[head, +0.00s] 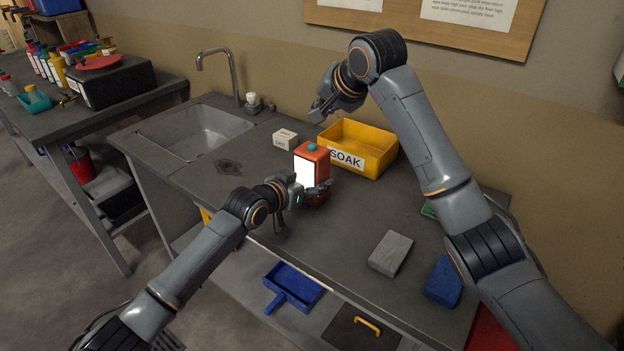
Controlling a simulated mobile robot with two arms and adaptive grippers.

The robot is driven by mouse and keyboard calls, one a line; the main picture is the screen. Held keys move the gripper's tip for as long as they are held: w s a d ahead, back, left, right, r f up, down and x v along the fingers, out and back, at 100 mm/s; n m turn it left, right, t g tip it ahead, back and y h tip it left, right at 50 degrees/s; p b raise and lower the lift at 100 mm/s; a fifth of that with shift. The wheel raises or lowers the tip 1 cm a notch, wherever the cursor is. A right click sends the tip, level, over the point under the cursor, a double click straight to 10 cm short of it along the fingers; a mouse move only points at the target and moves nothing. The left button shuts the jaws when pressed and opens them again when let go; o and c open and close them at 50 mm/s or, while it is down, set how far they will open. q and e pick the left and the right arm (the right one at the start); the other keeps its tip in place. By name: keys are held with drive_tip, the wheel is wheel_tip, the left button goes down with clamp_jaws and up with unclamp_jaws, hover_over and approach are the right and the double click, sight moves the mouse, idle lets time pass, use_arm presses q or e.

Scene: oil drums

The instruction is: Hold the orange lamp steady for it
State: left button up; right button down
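The orange lamp (312,158) stands upright on the grey workbench, with a bright white front panel and a teal knob on top. Its dark red lower part is partly covered by my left gripper. My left gripper (312,192) is at the lamp's lower front, with a finger across it. I cannot tell whether the fingers close on it or only lie beside it. My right gripper (320,112) is raised behind the lamp, near the left end of the yellow SOAK tray, apart from the lamp. Its finger opening is too small to read.
The yellow SOAK tray (333,156) sits behind the lamp. A small white box (285,139) stands to its left, near the sink (195,132). A grey block (391,253) and blue block (443,281) lie at the front right. The bench between lamp and grey block is clear.

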use_arm(q)
drive_tip(key=o, duration=1.6)
drive_tip(key=shift+c, duration=0.2)
